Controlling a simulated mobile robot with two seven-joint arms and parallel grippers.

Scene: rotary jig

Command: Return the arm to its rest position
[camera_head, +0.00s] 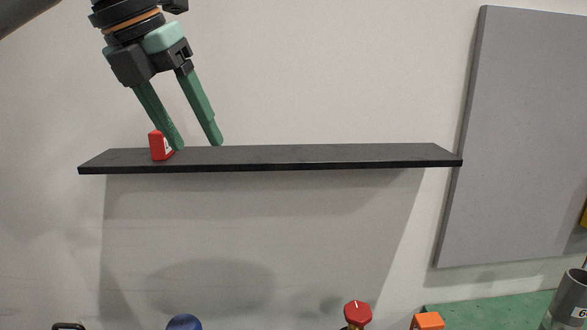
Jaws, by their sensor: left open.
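My left gripper (200,147) comes in from the upper left with two long green fingers. It is open, with a clear gap between the fingertips and nothing held there. The fingertips are over the left part of a black shelf (330,155). The left fingertip partly covers a small red object (156,146) with a white mark, standing on the shelf. I cannot tell whether the finger touches it. My right gripper is not in view.
A grey panel (520,140) is on the wall at the right. Along the bottom are a red knob (357,313), an orange block (428,321), a blue rounded thing (184,322) and a grey cylinder (570,297) by a green surface (490,309). The shelf's middle and right are bare.

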